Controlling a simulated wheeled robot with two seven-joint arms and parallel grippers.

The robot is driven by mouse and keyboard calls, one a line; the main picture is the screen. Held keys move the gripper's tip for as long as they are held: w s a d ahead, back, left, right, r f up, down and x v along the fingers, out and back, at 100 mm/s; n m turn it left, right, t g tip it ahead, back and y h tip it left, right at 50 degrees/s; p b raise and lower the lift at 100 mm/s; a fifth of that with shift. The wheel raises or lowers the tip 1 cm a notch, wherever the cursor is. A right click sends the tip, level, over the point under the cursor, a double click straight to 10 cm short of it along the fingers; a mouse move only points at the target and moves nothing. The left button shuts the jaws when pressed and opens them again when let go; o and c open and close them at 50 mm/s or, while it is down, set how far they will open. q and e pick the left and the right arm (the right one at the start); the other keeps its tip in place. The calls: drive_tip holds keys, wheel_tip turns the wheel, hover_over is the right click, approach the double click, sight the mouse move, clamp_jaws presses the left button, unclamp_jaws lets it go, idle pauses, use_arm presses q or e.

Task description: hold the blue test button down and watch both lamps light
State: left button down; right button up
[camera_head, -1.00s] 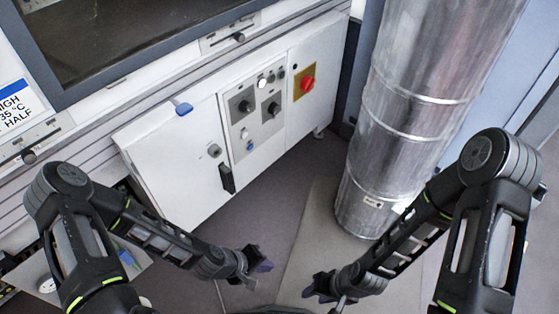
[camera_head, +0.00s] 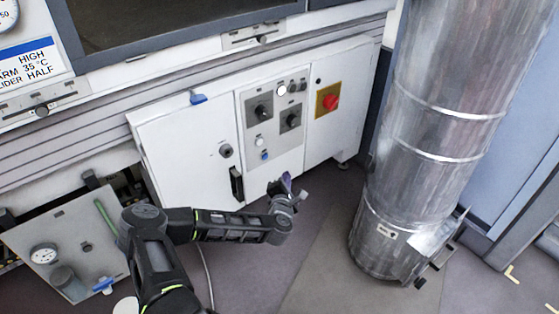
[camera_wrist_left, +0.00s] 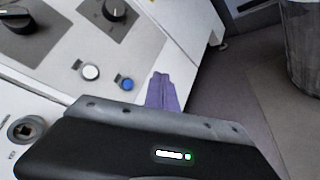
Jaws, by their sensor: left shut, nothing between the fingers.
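In the left wrist view the blue button (camera_wrist_left: 126,84) lies just left of my purple fingers. Small round lamps, one whitish (camera_head: 281,90) and one greyer (camera_head: 292,88), sit at the panel's top; I cannot tell whether either is lit. My left gripper (camera_head: 286,180) is shut and empty, below and right of the blue button and apart from it. My right gripper is not in view.
Two black rotary knobs (camera_head: 259,112) and a red switch on a yellow plate (camera_head: 331,102) are on the cabinet (camera_head: 185,150). A black handle (camera_head: 237,184) projects at lower left. A large metal duct (camera_head: 420,130) stands right. Floor between is clear.

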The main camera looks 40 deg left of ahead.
sight(265, 157)
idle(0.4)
use_arm(q)
drive_tip(key=w+a+b, duration=0.2)
drive_tip(key=a, duration=0.6)
drive_tip(key=shift+w, duration=0.3)
drive_tip(key=shift+a, duration=0.2)
idle(1.7)
drive_tip(key=shift+w+a+b, duration=0.1)
drive_tip(key=shift+a+b, duration=0.2)
drive_tip(key=shift+b, duration=0.1)
